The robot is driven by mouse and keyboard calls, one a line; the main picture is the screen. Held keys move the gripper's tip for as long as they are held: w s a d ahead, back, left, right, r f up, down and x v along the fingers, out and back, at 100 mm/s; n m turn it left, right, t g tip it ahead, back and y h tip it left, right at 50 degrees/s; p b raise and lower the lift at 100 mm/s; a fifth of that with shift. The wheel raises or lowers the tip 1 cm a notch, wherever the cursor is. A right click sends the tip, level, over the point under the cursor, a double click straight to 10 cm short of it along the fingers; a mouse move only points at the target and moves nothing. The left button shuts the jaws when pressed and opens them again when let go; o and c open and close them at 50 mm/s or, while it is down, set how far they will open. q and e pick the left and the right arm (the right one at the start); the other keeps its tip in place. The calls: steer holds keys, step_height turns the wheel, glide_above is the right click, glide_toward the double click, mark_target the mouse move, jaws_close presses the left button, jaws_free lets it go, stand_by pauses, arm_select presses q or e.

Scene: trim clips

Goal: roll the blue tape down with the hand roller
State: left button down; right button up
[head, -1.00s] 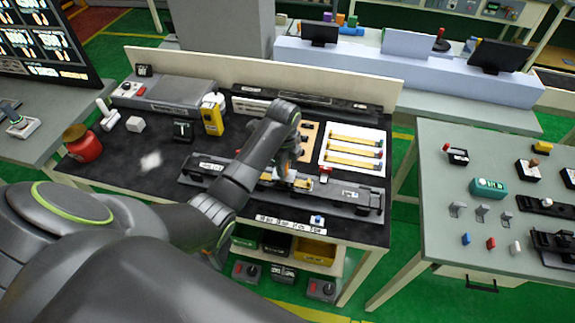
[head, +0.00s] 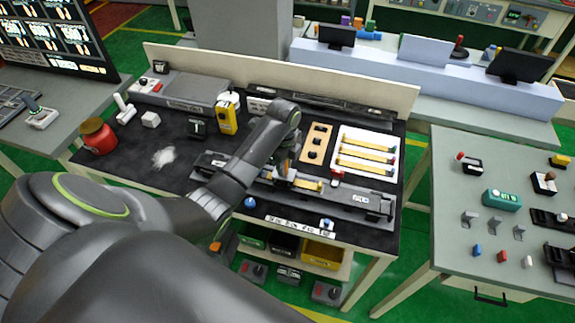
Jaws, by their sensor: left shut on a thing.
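My left gripper (head: 284,172) points down over the long dark fixture (head: 352,199) on the black-topped bench. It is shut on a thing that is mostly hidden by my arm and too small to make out. A short yellow strip (head: 310,184) lies in the fixture just right of the gripper. Small blue pieces lie on the bench in front of the fixture, one at left (head: 250,203) and one at right (head: 327,223). I cannot tell whether either is the tape. I cannot pick out the hand roller for certain. My right gripper is not in view.
A white tray (head: 349,138) with yellow strips and a tan holed block (head: 317,144) stand behind the fixture. A yellow bottle (head: 228,117), a red jar (head: 96,137) and a white block (head: 150,119) stand at left. A grey table (head: 450,220) with small parts is at right.

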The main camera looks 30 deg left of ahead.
arm_select(q)
steer(key=shift+s+a+f, duration=0.1)
steer(key=shift+s+a, duration=0.15)
steer(key=shift+a, duration=0.45)
steer(key=shift+s+a+f, duration=0.1)
steer(key=shift+s+a, duration=0.1)
steer(key=shift+a, duration=0.5)
steer(key=shift+w+d, duration=0.1)
steer(key=shift+d, duration=0.05)
steer(key=shift+w+d, duration=0.35)
steer(key=shift+d, duration=1.05)
steer(key=shift+w+d, duration=0.3)
steer(key=shift+d, duration=1.1)
steer(key=shift+w+d, duration=0.35)
steer(key=shift+d, duration=1.05)
steer(key=shift+s+a, duration=0.35)
steer(key=shift+a, duration=1.1)
steer(key=shift+s+a, duration=0.35)
steer(key=shift+a, duration=1.1)
steer(key=shift+s+a, duration=0.35)
steer(key=shift+a, duration=1.1)
